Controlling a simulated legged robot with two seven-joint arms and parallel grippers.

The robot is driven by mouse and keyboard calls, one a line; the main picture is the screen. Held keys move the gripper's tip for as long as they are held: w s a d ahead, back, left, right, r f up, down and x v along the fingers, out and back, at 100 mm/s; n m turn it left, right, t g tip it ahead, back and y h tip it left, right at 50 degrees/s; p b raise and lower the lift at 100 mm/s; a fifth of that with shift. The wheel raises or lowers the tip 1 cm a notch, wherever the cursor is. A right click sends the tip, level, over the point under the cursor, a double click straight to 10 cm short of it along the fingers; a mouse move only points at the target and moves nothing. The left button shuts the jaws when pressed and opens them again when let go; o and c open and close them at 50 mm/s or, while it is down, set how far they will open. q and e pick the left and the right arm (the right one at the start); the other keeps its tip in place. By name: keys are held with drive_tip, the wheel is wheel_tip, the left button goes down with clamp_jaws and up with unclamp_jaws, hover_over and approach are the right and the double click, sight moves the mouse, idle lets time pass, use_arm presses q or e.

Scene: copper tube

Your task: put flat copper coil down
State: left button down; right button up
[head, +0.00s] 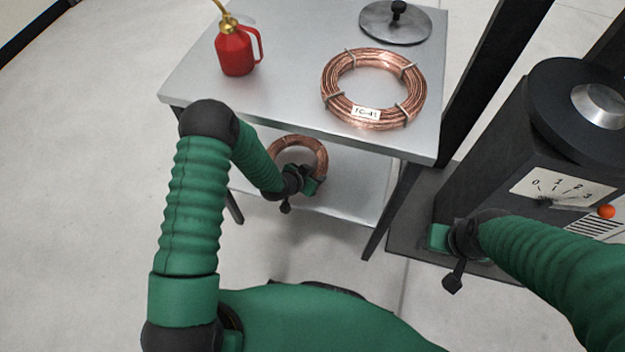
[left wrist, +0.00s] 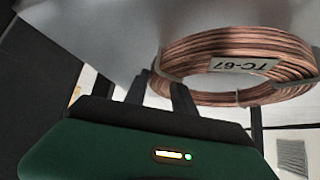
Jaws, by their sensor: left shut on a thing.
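A copper coil (head: 304,148) shows under the front edge of the table top, at the level of the lower shelf (head: 350,190). My left gripper (head: 303,181) is shut on its near right rim. In the left wrist view this coil (left wrist: 205,50) bears a pale label reading TC-67, upside down, and the fingers (left wrist: 160,88) are at its left end. Whether the coil touches the shelf I cannot tell; the table top hides part of it. My right gripper (head: 445,238) is beside the dark machine, its fingers mostly hidden.
Another copper coil (head: 345,108), tied and labelled, lies flat on the metal table top (head: 285,95). A red oil can (head: 236,52) and a round grey lidded disc (head: 394,24) stand there too. A dark machine with a dial (head: 490,160) stands at the right. Floor at left is clear.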

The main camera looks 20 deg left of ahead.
use_arm(q)
drive_tip(key=f, duration=0.1)
drive_tip(key=f+b, duration=0.1)
drive_tip(key=a+f+b, duration=0.1)
drive_tip(key=shift+w+f, duration=0.15)
drive_tip(key=shift+w, duration=0.2)
drive_tip(key=shift+f+b, duration=0.25)
drive_tip(key=shift+b, duration=0.1)
drive_tip(key=shift+a+r, duration=0.1)
drive_tip(key=shift+r, duration=0.05)
drive_tip(key=c, duration=1)
unclamp_jaws()
drive_tip(key=shift+c, duration=0.2)
drive_tip(key=shift+s, duration=0.1)
